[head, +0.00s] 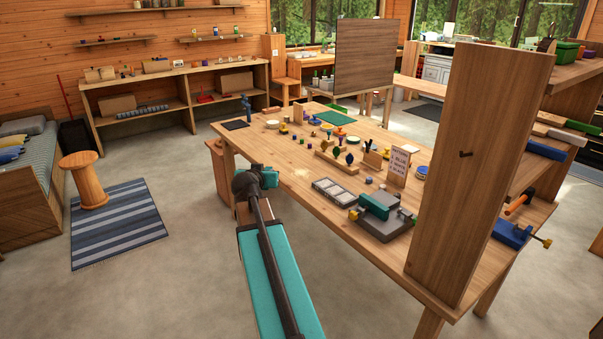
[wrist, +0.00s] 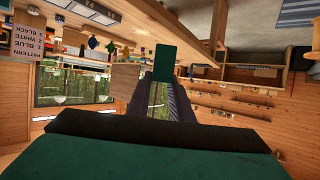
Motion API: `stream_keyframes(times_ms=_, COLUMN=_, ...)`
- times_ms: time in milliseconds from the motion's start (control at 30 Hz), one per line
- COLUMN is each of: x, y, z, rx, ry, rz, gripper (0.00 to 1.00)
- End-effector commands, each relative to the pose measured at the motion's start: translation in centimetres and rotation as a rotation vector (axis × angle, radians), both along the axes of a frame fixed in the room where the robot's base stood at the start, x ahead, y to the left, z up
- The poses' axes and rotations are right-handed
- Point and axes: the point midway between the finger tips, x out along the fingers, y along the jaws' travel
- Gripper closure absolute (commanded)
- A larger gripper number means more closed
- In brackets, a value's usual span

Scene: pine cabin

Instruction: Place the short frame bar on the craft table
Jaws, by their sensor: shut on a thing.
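My gripper (head: 255,180) is shut on a dark green bar, which I take to be the short frame bar (wrist: 164,63). The bar sits between the dark fingertips (wrist: 162,84) in the wrist view and looks like a short block there. In the head view the bar (head: 271,178) is small and partly hidden by the gripper. The craft table (head: 300,155) is a long wooden table in the middle of the head view. My gripper shows in front of its near left edge, held up; I cannot tell whether the bar is over the top.
The table bears a white tray (head: 335,193), a grey fixture (head: 385,222) with a teal part, a pattern card (head: 398,165) and several small stamps. A tall wooden board (head: 480,160) blocks the right side. A stool (head: 82,180) stands left. Bare tabletop shows along the near edge.

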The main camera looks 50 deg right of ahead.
Motion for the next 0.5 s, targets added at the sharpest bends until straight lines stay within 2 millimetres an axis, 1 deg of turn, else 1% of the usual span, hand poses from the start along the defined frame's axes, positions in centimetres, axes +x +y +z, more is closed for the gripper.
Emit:
stream_keyframes(times_ms=33, x=1.3, y=2.0, z=0.2, rx=-0.001, ry=-0.002, rz=0.043, gripper=1.00)
stream_keyframes(times_ms=167, x=4.2, y=6.8, z=0.7, rx=-0.001, ry=-0.002, rz=0.147, gripper=1.00)
stream_keyframes(times_ms=200, x=5.0, y=8.2, z=0.8, rx=0.000, ry=-0.003, rz=0.179, gripper=1.00)
stream_keyframes(times_ms=367, x=8.0, y=14.4, z=1.4, rx=0.000, ry=-0.002, rz=0.307, gripper=1.00)
stream_keyframes(times_ms=400, x=8.7, y=15.9, z=1.6, rx=0.000, ry=-0.002, rz=0.338, gripper=1.00)
stream_keyframes(times_ms=467, x=9.6, y=18.3, z=1.9, rx=0.000, ry=-0.002, rz=0.387, gripper=1.00)
stream_keyframes(times_ms=500, x=10.2, y=20.0, z=2.1, rx=0.000, ry=-0.003, rz=0.419, gripper=1.00)
